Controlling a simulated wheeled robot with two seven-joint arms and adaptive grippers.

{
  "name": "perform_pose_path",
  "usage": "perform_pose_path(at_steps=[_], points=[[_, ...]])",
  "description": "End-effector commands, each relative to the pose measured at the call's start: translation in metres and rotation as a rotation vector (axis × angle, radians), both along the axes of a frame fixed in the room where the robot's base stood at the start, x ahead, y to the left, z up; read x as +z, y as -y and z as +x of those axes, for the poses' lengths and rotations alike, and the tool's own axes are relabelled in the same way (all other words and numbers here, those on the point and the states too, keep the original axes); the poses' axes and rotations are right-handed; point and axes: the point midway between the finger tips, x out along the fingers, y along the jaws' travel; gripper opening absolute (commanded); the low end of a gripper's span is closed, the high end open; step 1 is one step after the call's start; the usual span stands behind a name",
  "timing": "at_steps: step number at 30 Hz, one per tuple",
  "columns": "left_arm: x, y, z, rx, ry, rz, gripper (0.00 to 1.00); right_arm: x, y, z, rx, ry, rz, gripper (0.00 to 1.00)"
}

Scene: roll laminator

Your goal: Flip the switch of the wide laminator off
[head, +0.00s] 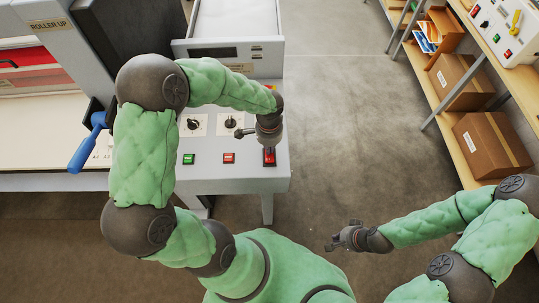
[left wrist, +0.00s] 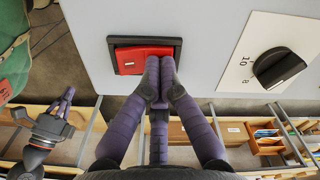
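The wide laminator's red rocker switch (head: 269,157) is at the right front corner of its grey control panel (head: 209,171). In the left wrist view the switch (left wrist: 140,54) sits in a black frame, with a white mark on its face. My left gripper (left wrist: 158,83) has its fingertips together, with nothing between them. They overlap the switch's near edge; I cannot tell whether they touch. In the head view this gripper (head: 268,138) is just above the switch and partly covers it. My right gripper (head: 337,241) hangs over the floor, away from the laminator; its fingers are too small to judge.
Green (head: 189,159) and red (head: 229,158) buttons lie left of the switch. Two black knobs, one a dial (left wrist: 280,68), are behind them. A blue handle (head: 90,142) stands at the left. Shelves with cardboard boxes (head: 491,145) stand at the right; the floor between is clear.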

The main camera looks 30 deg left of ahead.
Motion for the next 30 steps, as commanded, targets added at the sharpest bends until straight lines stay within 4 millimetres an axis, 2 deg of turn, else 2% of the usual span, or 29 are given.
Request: perform_pose_path(at_steps=[30], points=[[0.068, 0.0, 0.001, -0.001, 0.002, 0.0, 0.0, 0.049, 0.0, 0.0, 0.0, 0.0, 0.0, 0.0]])
